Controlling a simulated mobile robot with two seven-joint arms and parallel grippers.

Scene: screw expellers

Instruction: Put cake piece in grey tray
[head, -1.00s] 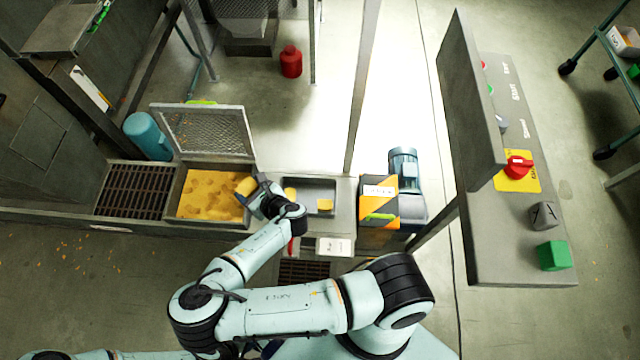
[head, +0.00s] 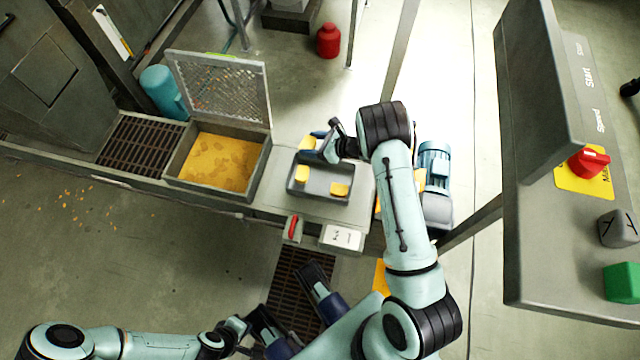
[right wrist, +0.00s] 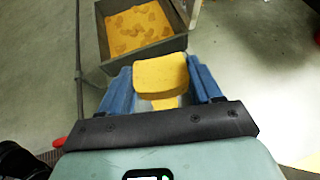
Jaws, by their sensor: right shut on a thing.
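My right gripper (head: 318,144) is shut on a yellow cake piece. In the right wrist view, the piece (right wrist: 160,80) sits between the two blue fingers (right wrist: 160,92). In the head view, this gripper is at the far side of the grey tray (head: 321,181), above its far edge, and the held piece is mostly hidden. Two other cake pieces lie in the tray, one at the left (head: 302,174) and one at the front right (head: 340,189).
A bin (head: 262,178) of yellow cake with a raised mesh lid (head: 222,88) stands left of the tray; the bin (right wrist: 150,52) also shows in the right wrist view. A red-handled lever (head: 293,227) and white label (head: 342,237) are in front. A blue motor (head: 434,165) stands right.

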